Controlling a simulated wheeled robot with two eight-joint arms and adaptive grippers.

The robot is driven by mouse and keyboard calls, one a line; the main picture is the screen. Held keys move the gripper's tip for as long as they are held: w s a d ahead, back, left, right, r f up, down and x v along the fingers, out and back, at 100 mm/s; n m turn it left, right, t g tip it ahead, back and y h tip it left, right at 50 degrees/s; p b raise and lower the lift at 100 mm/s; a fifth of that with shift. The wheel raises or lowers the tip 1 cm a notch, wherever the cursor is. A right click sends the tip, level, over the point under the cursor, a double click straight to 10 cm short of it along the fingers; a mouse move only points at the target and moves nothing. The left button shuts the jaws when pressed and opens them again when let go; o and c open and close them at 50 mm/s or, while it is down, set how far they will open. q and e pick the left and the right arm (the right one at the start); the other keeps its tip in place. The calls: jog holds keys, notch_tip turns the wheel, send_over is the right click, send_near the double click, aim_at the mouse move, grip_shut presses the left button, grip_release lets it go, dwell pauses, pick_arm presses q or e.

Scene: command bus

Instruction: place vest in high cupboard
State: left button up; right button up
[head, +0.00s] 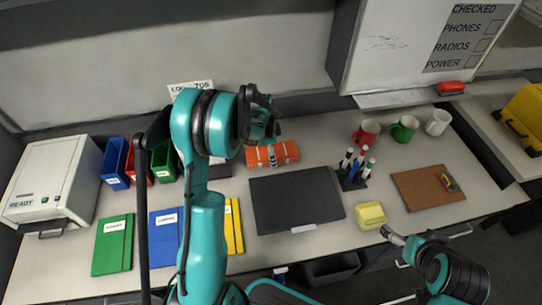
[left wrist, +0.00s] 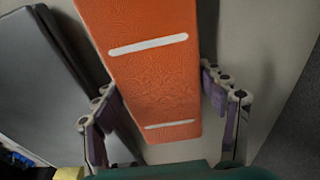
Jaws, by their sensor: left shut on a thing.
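The vest (head: 283,153) is a folded orange bundle with pale stripes, at the back middle of the desk in the head view. In the left wrist view the vest (left wrist: 150,75) fills the middle, between the two fingers. My left gripper (head: 265,130) reaches over it from behind my teal arm, and its fingers (left wrist: 168,108) are shut on the vest's sides. I cannot tell whether the vest touches the desk. A long grey cupboard front (head: 270,45) spans the wall above, with a label at its lower edge. My right gripper (head: 393,237) is low at the desk's front edge, its jaws unclear.
A dark flat case (head: 295,200) lies before the vest. A pen holder (head: 352,175), mugs (head: 404,128), a yellow block (head: 370,215) and a clipboard (head: 428,186) are to the right. Bins (head: 116,163), folders (head: 113,245) and a printer (head: 50,180) are to the left.

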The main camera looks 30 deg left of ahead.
pick_arm(q)
jog(key=shift+f, duration=0.2)
jog(key=o, duration=1.3)
jog(key=shift+c, duration=0.2)
